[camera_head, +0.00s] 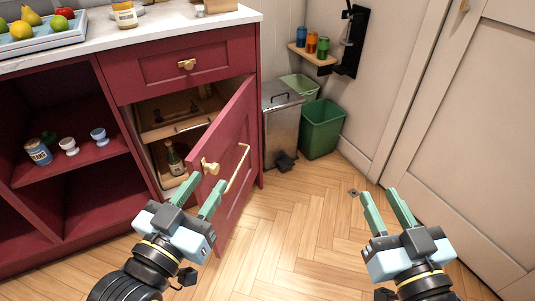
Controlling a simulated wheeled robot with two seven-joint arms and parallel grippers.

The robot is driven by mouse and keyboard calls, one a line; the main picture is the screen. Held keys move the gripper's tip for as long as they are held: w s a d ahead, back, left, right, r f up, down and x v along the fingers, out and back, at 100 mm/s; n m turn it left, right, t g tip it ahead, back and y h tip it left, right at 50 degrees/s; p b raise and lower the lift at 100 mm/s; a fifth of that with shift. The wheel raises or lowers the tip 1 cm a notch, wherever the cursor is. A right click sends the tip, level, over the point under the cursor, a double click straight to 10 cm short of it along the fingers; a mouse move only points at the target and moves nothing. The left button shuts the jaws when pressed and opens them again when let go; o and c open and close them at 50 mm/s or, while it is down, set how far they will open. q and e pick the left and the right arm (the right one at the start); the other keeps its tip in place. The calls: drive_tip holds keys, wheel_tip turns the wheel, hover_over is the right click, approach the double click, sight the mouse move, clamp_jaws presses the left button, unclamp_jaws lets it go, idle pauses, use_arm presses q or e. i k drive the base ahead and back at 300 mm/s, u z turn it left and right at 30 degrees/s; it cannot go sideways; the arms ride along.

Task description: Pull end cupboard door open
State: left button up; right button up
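The end cupboard door (233,134) is a red panel at the right end of the red cabinet. It stands partly open, swung out toward me, with a brass knob (210,167) near its free edge and a brass rail on its face. Inside the cupboard a bottle (175,160) and shelf parts show. My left gripper (197,198) is open, with its green fingers apart just below the door's knob and free edge; I cannot tell whether it touches the door. My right gripper (387,208) is open and empty over the floor at the right.
A metal bin (283,124) and a green bin (322,129) stand beyond the door by the wall. A drawer (184,64) above the door is shut. Open shelves (80,165) hold cups at the left. The wood floor (310,220) between my grippers is clear. A pale door (470,120) is at the right.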

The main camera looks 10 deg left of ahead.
sight(231, 142)
drive_tip(key=u, duration=0.35)
drive_tip(key=i, duration=0.9)
drive_tip(key=u, duration=0.75)
